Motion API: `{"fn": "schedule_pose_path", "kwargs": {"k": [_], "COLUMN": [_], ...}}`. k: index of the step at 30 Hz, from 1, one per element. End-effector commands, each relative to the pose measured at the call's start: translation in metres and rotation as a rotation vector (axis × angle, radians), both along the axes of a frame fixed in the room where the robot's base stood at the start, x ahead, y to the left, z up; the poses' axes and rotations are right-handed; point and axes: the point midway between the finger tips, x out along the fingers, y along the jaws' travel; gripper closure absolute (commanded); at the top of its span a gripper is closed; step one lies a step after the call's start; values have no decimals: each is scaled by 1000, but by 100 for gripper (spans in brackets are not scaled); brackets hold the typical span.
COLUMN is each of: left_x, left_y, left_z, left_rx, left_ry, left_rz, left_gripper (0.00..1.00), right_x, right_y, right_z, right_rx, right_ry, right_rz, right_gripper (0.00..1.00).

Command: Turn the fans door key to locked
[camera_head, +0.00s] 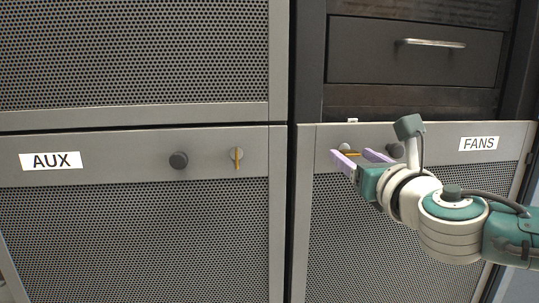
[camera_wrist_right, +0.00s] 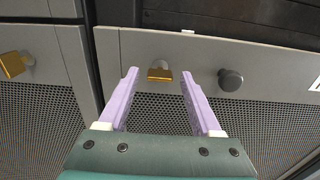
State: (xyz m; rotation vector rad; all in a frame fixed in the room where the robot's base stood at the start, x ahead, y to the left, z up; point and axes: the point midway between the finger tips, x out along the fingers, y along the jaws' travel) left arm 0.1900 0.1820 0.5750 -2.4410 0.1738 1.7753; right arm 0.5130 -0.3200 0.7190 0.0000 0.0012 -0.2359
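The fans door (camera_head: 322,205) carries a FANS label (camera_head: 478,143) on its upper band. Its key is a small gold piece on a round silver lock; the fans key (camera_wrist_right: 159,74) shows clearly in the right wrist view. In the head view the fans key (camera_head: 351,149) is partly hidden by my gripper, and its turn angle is hard to tell. My right gripper (camera_head: 350,157) has lavender fingers, open and pointing at the door. In the wrist view the key appears between the fingertips; I cannot tell whether they touch it. My left gripper is not in view.
A dark round knob (camera_wrist_right: 230,79) sits right of the fans key. The AUX door (camera_head: 110,155) is at left, with its own knob (camera_head: 178,160) and gold key (camera_head: 237,160), which hangs vertical. A drawer (camera_head: 415,52) with a metal handle is above the fans door.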

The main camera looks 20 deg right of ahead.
Motion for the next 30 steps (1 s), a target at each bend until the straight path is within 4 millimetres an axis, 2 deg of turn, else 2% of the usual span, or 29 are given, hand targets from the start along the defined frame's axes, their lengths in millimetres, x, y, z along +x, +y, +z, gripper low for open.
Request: {"fn": "schedule_pose_path", "kwargs": {"k": [2, 17, 30], "left_x": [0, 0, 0], "left_y": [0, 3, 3], "left_z": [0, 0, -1], "left_rx": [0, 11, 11], "left_ry": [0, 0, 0], "left_rz": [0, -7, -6], "left_gripper": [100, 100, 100], "right_x": [0, 0, 0], "right_y": [0, 0, 0], "right_z": [0, 0, -1], "right_rx": [0, 0, 38], "right_ry": [0, 0, -9], "right_rz": [0, -1, -1], "right_gripper": [45, 100, 100]}}
